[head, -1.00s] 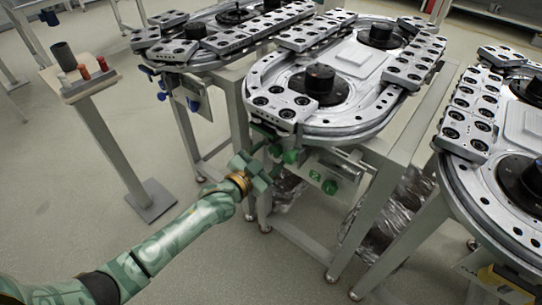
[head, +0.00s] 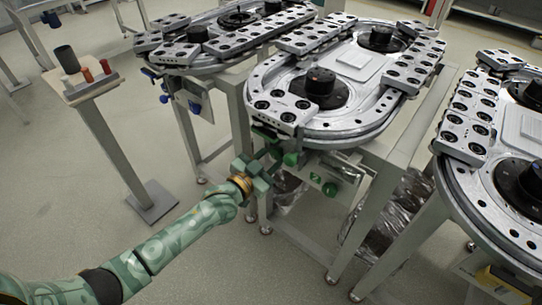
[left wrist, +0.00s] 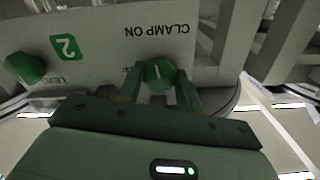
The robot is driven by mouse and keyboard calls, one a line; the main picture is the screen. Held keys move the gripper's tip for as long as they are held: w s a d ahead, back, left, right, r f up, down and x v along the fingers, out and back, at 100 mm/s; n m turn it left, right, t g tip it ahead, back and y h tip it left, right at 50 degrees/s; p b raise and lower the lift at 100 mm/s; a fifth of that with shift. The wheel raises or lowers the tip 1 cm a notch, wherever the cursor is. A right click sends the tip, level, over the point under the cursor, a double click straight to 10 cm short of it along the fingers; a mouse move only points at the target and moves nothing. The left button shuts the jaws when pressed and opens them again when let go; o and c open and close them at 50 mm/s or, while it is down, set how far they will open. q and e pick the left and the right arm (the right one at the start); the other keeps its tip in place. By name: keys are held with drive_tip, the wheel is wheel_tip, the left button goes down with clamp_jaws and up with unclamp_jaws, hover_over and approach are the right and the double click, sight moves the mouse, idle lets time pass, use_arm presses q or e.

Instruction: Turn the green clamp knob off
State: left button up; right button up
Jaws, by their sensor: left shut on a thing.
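The green clamp knob (left wrist: 160,73) sits on a light panel (left wrist: 110,40) under the words CLAMP ON, which read upside down in the left wrist view. A pale mark shows on its face. My left gripper (left wrist: 161,82) is shut on this knob, one finger at each side. In the head view my left gripper (head: 274,160) reaches the near end of the middle ring track (head: 345,128), below its rim. The fingers partly hide the knob there. My right gripper is not in view.
A second green knob (left wrist: 25,68) and a green label with a 2 (left wrist: 66,47) are on the same panel. Other ring tracks stand left (head: 215,60) and right (head: 470,190). A small stand (head: 90,88) with cylinders is at left. The floor at lower left is clear.

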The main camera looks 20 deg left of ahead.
use_arm(q)
drive_tip(key=n+p, duration=0.1)
drive_tip(key=n, duration=0.2)
drive_tip(key=shift+r+n, duration=0.1)
drive_tip(key=shift+n, duration=0.2)
drive_tip(key=n+p, duration=0.1)
drive_tip(key=n, duration=0.7)
drive_tip(key=shift+p, duration=0.35)
drive_tip(key=n, duration=0.4)
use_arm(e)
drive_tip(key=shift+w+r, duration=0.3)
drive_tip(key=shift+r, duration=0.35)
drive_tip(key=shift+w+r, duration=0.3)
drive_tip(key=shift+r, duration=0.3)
use_arm(q)
drive_tip(key=shift+s+n, duration=0.1)
drive_tip(key=shift+n, duration=0.2)
drive_tip(key=o, duration=1)
